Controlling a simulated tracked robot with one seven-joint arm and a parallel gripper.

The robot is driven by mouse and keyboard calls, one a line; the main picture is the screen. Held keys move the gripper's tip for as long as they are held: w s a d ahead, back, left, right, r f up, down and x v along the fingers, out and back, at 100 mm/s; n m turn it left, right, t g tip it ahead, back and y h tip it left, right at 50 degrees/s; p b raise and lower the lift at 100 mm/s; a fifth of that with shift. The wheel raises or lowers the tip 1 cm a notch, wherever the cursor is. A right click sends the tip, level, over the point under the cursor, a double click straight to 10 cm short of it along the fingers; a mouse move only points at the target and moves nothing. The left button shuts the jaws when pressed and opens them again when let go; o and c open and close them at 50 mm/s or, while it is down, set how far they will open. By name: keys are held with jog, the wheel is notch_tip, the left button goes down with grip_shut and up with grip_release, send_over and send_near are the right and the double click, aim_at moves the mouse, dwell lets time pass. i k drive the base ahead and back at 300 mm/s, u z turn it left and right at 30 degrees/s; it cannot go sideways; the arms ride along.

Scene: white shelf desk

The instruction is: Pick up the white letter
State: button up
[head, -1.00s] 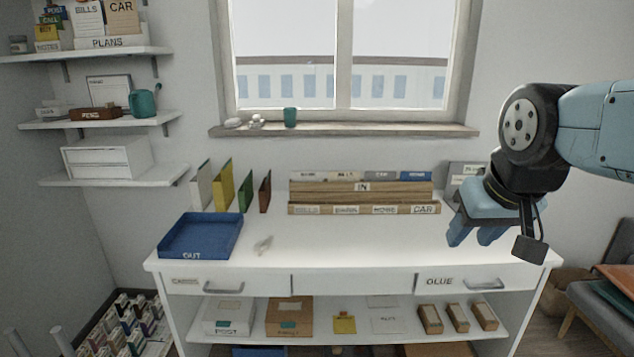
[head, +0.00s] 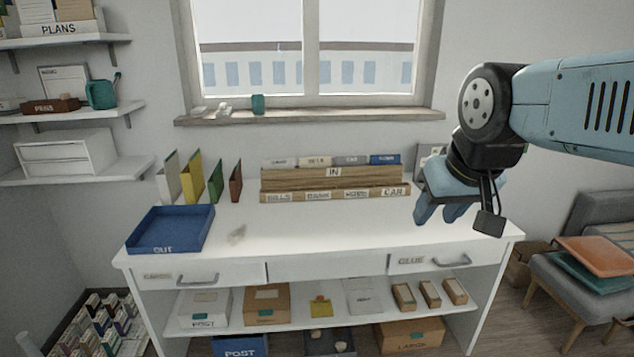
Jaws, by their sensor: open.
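My gripper (head: 437,210) hangs open and empty at the right, in front of the wall and over the right end of the white desk (head: 320,236). A flat white sheet with small dark print (head: 362,297) lies on the shelf under the desk top. It is the likeliest white letter, but I cannot tell for sure. My gripper is well above it and to its right, apart from it. The wooden IN rack (head: 333,182) at the back of the desk has labelled sections. I cannot make out a letter in it.
A blue OUT tray (head: 170,229) stands on the desk's left. The under-desk shelf also holds a white POST box (head: 205,308), a brown box (head: 266,305) and small brown boxes (head: 430,294). A chair (head: 588,262) stands at right. The desk's middle is mostly clear.

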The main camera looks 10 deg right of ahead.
aim_at(277, 164)
jog(key=k, duration=0.6)
jog(key=u, duration=0.55)
jog(key=i, duration=0.85)
jog(key=u, duration=0.5)
jog(key=i, duration=1.2)
jog(key=z, duration=0.55)
jog(key=i, duration=0.55)
jog(key=z, duration=0.4)
jog(key=k, duration=0.75)
